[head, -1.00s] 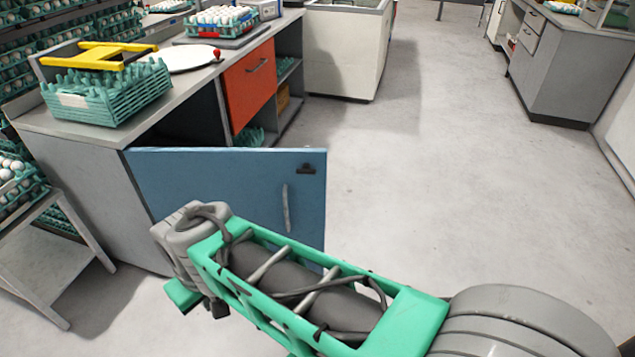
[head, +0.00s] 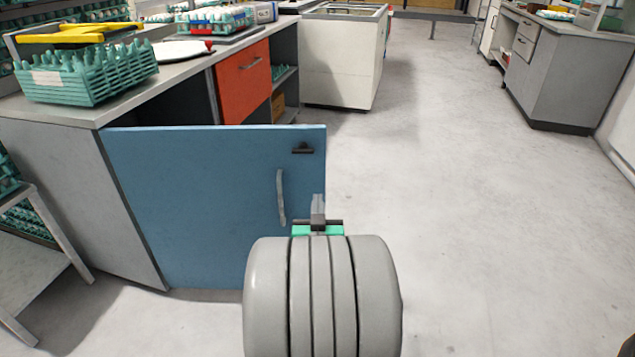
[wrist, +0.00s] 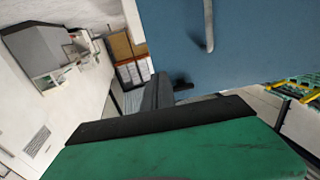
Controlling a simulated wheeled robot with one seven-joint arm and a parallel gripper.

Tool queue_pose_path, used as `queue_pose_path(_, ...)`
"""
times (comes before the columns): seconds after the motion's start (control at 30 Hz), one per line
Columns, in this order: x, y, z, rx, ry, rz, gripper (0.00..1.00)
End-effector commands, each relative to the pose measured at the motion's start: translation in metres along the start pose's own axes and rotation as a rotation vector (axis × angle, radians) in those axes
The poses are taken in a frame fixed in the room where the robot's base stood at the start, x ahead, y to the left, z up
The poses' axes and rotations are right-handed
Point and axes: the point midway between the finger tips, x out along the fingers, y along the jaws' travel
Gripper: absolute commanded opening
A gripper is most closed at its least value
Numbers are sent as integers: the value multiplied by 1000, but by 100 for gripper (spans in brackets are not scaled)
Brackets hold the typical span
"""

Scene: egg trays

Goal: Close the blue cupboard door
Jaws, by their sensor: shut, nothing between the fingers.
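The blue cupboard door (head: 200,205) stands open, swung out from the grey counter toward me. Its grey vertical handle (head: 281,198) and a small dark latch (head: 302,148) are near its free right edge. My gripper (head: 318,208) is shut and empty, in front of the door's free edge, right of the handle. My own arm hides its lower part. In the wrist view the blue door (wrist: 240,40) fills the upper right with the handle (wrist: 208,25) on it. The dark gripper (wrist: 155,92) shows beside the door's edge; I cannot tell whether it touches.
An orange drawer (head: 243,80) is in the counter behind the door. A green egg tray stack (head: 85,75) stands on the countertop. A grey stand (head: 45,235) is at the left. The floor (head: 470,220) to the right is clear.

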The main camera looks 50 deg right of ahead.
Motion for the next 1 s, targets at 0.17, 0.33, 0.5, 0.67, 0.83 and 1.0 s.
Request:
queue_pose_path(0.17,40,0,4,0,-1,0,0)
queue_pose_path(0.33,77,0,4,0,0,-1,0)
queue_pose_path(0.5,105,-1,3,-1,-1,-1,0)
queue_pose_path(0.67,115,-1,1,-1,-2,-1,0)
queue_pose_path(0.83,116,-1,0,-1,-2,-2,0)
queue_pose_path(1.0,116,-1,0,0,-2,-2,0)
